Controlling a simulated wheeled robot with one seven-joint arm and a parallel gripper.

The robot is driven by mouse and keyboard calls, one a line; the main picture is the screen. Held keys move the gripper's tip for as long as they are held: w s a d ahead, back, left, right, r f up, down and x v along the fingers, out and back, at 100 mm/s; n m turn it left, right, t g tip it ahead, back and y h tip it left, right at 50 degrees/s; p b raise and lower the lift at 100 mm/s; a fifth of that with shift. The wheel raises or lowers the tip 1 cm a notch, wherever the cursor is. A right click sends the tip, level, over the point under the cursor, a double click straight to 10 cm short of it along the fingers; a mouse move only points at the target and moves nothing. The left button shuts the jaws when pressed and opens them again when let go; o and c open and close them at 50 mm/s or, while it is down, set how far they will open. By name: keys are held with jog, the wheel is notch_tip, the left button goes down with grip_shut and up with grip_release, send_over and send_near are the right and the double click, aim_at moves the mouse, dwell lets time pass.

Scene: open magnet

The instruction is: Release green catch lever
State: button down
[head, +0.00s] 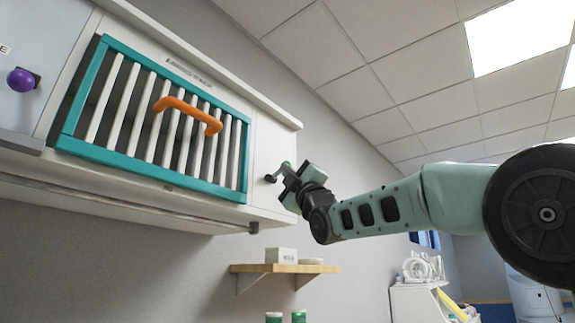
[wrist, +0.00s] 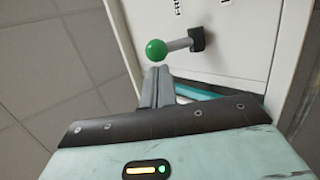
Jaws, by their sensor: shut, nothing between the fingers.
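The catch lever has a round green knob (wrist: 156,50) on a grey rod, which runs to a dark mount (wrist: 197,39) on a white panel in the wrist view. My gripper (wrist: 158,70) is shut and empty, its fingertips just below the green knob; I cannot tell whether they touch it. In the head view my gripper (head: 283,172) is at the right end of the wall cabinet, beside the lever's dark mount (head: 270,179). The green knob is hard to make out there, being close to or behind my fingers.
A teal-framed slatted door (head: 150,161) with an orange handle (head: 188,113) fills the cabinet front left of the lever. A purple knob (head: 21,79) is at far left. A wooden shelf (head: 283,268) with a white box is below. The space right of the cabinet holds my arm.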

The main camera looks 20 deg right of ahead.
dwell(0.4)
jog(key=shift+w+r+n+g, duration=0.1)
jog(key=shift+r+n+g, duration=0.2)
jog(key=shift+r+g, duration=0.5)
jog(key=shift+r, duration=0.15)
